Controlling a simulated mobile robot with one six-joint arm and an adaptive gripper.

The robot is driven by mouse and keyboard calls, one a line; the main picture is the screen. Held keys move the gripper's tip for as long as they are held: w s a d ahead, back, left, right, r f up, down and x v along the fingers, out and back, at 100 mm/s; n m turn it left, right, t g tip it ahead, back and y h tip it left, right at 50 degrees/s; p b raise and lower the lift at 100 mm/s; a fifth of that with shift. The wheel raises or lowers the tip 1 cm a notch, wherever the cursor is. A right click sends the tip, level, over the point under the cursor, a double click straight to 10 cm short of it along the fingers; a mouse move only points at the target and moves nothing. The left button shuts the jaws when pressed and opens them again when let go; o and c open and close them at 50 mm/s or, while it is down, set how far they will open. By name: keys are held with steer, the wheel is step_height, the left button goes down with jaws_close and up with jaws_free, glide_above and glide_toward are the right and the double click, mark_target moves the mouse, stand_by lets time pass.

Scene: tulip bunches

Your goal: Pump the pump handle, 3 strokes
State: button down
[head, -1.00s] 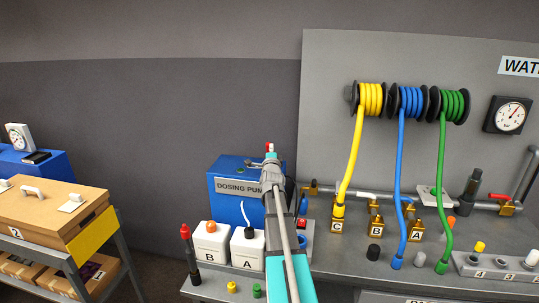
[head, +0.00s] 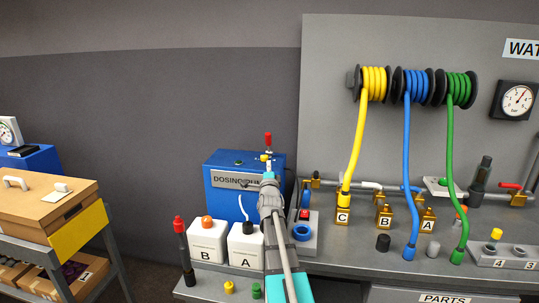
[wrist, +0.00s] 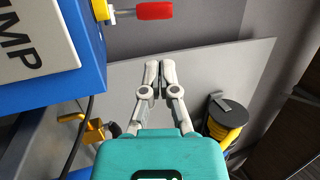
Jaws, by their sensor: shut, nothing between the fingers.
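The blue dosing pump (head: 222,190) stands at the back of the bench, left of the hose panel. Its red pump handle (head: 268,138) sticks up on a thin rod above a yellow joint at the pump's right side. In the wrist view the red handle (wrist: 154,11) lies at the top, its rod running to the yellow joint on the blue housing (wrist: 88,68). My gripper (wrist: 160,66) is shut and empty, its fingertips together, apart from the handle.
White canisters B (head: 206,241) and A (head: 245,243) stand left of my arm. A grey block with a blue ring (head: 302,231) is to its right. Yellow (head: 353,150), blue and green hoses hang from the panel reels. A cart with a box (head: 50,210) stands left.

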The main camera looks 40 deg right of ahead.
mark_target(268, 142)
steer(key=shift+s+a+f+b, duration=0.2)
steer(key=shift+f+b, duration=0.25)
steer(key=shift+f, duration=0.25)
steer(key=shift+r, duration=0.1)
steer(key=p+x, duration=0.4)
steer(key=x, duration=1)
steer(key=shift+p, duration=0.35)
